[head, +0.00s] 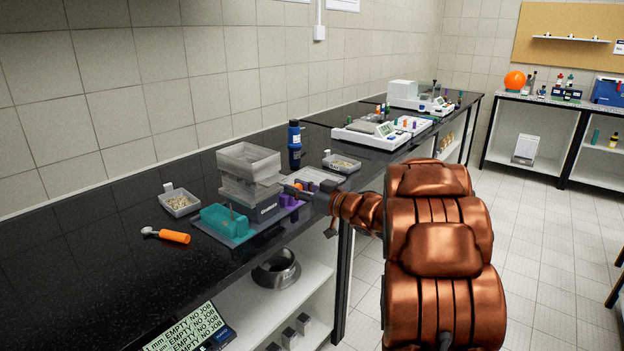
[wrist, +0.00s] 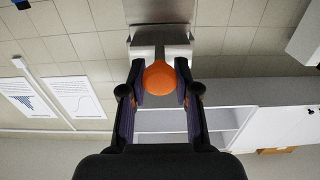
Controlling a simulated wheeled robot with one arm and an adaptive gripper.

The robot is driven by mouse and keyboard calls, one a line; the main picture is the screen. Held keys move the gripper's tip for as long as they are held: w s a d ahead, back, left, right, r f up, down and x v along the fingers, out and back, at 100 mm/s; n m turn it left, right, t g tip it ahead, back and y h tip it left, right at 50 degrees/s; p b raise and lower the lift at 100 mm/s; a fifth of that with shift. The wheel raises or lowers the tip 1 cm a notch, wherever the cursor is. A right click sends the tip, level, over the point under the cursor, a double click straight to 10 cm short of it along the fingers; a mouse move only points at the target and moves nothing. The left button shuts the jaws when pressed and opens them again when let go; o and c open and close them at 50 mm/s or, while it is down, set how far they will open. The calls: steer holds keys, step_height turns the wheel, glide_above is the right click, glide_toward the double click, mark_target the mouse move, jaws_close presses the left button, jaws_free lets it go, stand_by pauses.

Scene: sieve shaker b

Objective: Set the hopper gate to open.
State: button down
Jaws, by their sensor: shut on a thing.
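The sieve shaker stands on the black bench in the head view, with a translucent grey hopper (head: 248,160) on top and a dark body (head: 264,212) below. My gripper (head: 304,189) reaches in from the right at the hopper's lower part. In the wrist view, my gripper (wrist: 160,82) is shut on a round orange knob (wrist: 160,77), which appears to be the hopper gate's handle. A pale grey part (wrist: 160,45) of the machine shows just beyond the knob. My fingers hide much of the gate in the head view, and its position cannot be told.
A teal tray (head: 222,221) sits at the shaker's front. A scoop with an orange handle (head: 174,236) and a dish of grains (head: 180,202) lie left. A blue bottle (head: 295,145) and another dish (head: 341,164) stand behind. The bench (head: 85,270) is clear at left.

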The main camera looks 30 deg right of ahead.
steer(key=shift+s, duration=0.15)
steer(key=c, duration=0.8)
jaws_free()
steer(key=shift+s+d, duration=0.1)
steer(key=shift+s, duration=0.05)
steer(key=shift+c, duration=0.2)
steer(key=v, duration=1.2)
